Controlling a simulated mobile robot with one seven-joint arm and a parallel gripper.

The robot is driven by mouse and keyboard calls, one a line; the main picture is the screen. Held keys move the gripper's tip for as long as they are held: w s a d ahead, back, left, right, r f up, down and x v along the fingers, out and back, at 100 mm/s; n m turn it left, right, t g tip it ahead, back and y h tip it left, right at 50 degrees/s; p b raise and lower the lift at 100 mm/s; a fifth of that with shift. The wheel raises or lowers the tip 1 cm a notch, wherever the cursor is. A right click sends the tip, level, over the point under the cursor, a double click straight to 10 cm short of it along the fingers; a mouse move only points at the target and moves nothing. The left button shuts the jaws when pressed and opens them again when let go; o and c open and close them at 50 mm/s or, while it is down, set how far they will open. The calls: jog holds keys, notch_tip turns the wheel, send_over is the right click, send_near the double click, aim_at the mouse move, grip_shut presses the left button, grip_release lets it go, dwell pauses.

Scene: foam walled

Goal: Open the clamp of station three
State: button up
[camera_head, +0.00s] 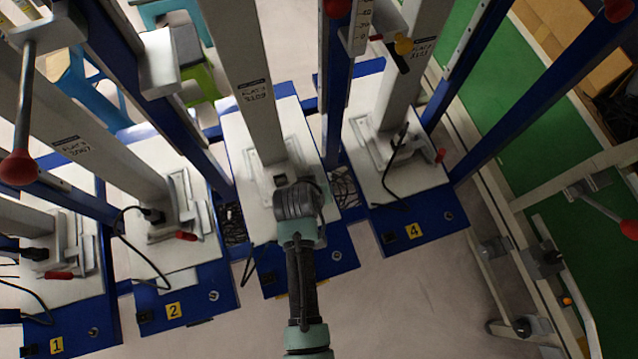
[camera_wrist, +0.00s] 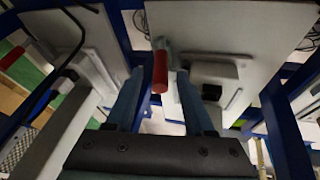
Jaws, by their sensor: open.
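Station three is the blue-framed bench with a white plate (camera_head: 237,145) between the stations marked 2 and 4. Its number is hidden behind my arm. A grey column (camera_head: 243,65) rises from it. In the head view my wrist covers the clamp and my fingers. In the wrist view the clamp's red handle (camera_wrist: 160,72) shows, with its metal end (camera_wrist: 161,44) against the pale plate. My gripper (camera_wrist: 159,88) is open, with one finger on each side of the red handle. I cannot tell whether either finger touches it.
Station 2 (camera_head: 173,310) stands to the left and station 4 (camera_head: 415,231) to the right, each with a red-handled clamp. Station 1 (camera_head: 57,345) is at far left. Blue posts and grey columns rise closely around. Clear floor (camera_head: 420,310) lies at the lower right.

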jog(key=shift+b+x, duration=0.4)
jog(key=shift+x, duration=1.15)
jog(key=shift+w, duration=0.1)
grip_shut()
